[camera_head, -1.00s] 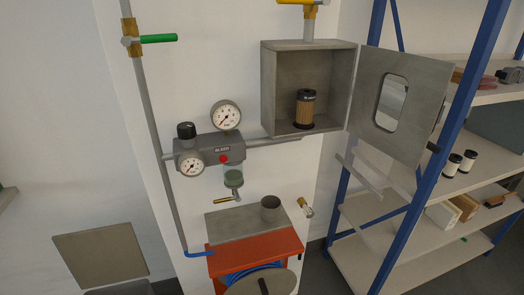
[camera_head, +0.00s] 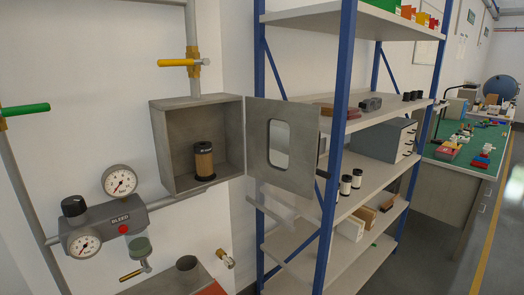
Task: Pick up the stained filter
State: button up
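The stained filter (camera_head: 203,162) is a brownish cylinder with a black top cap and a dark base. It stands upright inside an open grey metal cabinet (camera_head: 165,145) on the wall. The cabinet door (camera_head: 257,130), with a rounded window, is swung open to the right. My gripper is not in view.
A blue-framed shelf rack (camera_head: 338,110) stands right of the cabinet, with several white, black-capped filters (camera_head: 345,185) on a shelf. A gauge block with a red button (camera_head: 123,229) is at lower left. A yellow valve handle (camera_head: 172,62) is above the cabinet. A green-topped workbench (camera_head: 462,150) stands far right.

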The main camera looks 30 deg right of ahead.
aim_at(202, 150)
jog(key=l+u, duration=0.25)
jog(key=u, duration=0.15)
jog(key=l+u, duration=0.2)
jog(key=u, duration=0.15)
jog(key=k+l+u, duration=0.15)
jog(key=l, duration=0.3)
jog(key=k+l+u, duration=0.15)
jog(key=l, duration=0.3)
jog(key=k+l+u, duration=0.15)
jog(key=k+l, duration=0.15)
jog(key=l, duration=0.15)
jog(key=k+l+u, duration=0.15)
jog(key=l, duration=0.25)
jog(key=k+l, duration=0.3)
jog(key=l, duration=0.15)
jog(key=k+l, duration=0.3)
jog(key=l, duration=0.15)
jog(key=k+l, duration=0.3)
jog(key=l, duration=0.15)
jog(key=k+l+u, duration=0.1)
jog(key=k+l, duration=0.2)
jog(key=l, duration=0.15)
jog(key=i+l+u, duration=0.25)
jog(key=i+l, duration=0.5)
jog(key=i+l+u, duration=0.25)
jog(key=i+l, duration=0.5)
jog(key=l, duration=0.15)
